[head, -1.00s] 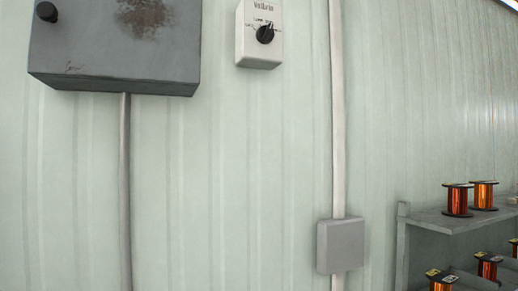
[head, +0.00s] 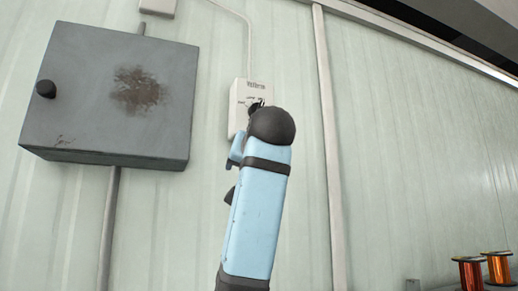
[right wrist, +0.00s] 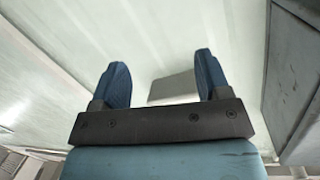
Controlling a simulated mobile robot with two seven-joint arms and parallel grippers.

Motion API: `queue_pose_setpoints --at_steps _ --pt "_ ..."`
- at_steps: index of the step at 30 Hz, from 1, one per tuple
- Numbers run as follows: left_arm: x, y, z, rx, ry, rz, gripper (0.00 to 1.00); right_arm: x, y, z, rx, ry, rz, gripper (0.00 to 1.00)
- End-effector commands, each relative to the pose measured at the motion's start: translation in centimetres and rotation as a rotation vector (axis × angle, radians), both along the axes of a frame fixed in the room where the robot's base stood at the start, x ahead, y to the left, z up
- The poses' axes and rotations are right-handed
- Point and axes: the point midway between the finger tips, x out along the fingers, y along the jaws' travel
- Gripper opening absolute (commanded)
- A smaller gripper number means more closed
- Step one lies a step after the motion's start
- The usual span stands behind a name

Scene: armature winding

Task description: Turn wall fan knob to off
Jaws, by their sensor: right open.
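The white wall fan control box (head: 238,105) is on the wall in the head view. Its dark knob (head: 255,106) shows only partly, just above the black joint of my blue arm, which covers the box's lower right. My right gripper (right wrist: 163,78) is open in the right wrist view, with its two blue fingers wide apart and nothing held. A pale box-like shape (right wrist: 172,87) shows beyond and between the fingers; I cannot tell for sure that it is the fan control. My left gripper is not in view.
Copper wire spools (head: 470,272) stand at lower right. A grey panel edge (right wrist: 298,85) shows at the wrist view's right.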

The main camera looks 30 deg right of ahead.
Motion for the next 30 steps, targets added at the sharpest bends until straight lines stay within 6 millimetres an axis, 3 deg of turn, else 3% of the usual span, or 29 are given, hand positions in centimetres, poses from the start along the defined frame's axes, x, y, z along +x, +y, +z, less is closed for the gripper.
queue_pose_setpoints --at_steps 1,3,6,9,12,17,30 --pt "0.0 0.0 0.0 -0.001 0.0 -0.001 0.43 -2.1 0.2 3.5 0.014 -0.043 0.0 0.7" --pt "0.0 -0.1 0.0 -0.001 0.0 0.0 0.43 -4.6 0.4 7.1 0.029 -0.086 -0.004 0.7" --pt "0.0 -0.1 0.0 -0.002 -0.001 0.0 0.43 -7.8 0.6 11.0 0.049 -0.132 -0.006 0.7" --pt "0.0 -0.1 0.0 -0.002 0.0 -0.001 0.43 -10.1 0.8 13.4 0.061 -0.165 -0.008 0.7" --pt "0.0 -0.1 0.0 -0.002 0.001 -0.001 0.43 -11.2 0.8 14.6 0.067 -0.18 -0.008 0.7" --pt "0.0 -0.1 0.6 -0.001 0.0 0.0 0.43 -10.4 0.4 15.1 0.07 -0.182 -0.009 0.7" --pt "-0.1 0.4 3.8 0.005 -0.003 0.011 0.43 -1.9 -2.5 15.2 0.069 -0.18 -0.009 0.7"
